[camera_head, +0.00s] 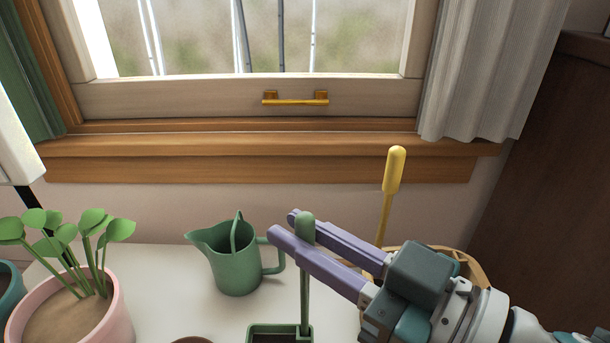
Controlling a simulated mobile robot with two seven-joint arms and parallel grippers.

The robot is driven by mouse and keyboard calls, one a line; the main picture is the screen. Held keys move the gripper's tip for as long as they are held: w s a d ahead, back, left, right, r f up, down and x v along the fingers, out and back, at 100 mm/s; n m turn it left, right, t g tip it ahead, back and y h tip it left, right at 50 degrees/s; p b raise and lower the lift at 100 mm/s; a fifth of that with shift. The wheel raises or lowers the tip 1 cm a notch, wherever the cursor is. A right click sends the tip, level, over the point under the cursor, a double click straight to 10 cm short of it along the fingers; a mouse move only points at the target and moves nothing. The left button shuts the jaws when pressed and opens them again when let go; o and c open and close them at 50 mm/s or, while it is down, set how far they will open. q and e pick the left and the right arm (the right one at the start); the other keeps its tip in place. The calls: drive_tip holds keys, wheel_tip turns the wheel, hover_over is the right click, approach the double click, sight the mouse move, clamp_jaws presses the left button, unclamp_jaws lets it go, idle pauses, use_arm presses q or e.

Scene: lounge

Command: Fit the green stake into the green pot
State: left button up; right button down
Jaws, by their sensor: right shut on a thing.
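My right gripper (290,227) reaches in from the lower right, its two purple fingers shut on the green stake (305,291). The stake has a rounded top, which shows between the fingers, and a thin shaft that runs down, about upright. The green pot (312,331) is a square-rimmed pot with dark soil, cut off by the bottom edge of the view. The stake's lower part reaches the pot's right part in the picture. I cannot tell whether its tip is in the pot or in front of it. My left gripper is not in view.
A green watering can (236,271) stands left of the fingers, close to them. A pink pot (98,326) with a leafy plant is at the lower left. A yellow-handled tool (394,172) rises from a wicker basket (470,262) behind my gripper. The window sill (250,168) is behind.

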drive_tip(key=shift+f+b, duration=0.4)
drive_tip(key=shift+f, duration=0.15)
drive_tip(key=c, duration=0.7)
unclamp_jaws()
drive_tip(key=shift+p+v, duration=0.85)
drive_tip(key=shift+v, duration=2.15)
drive_tip(key=shift+r, duration=0.1)
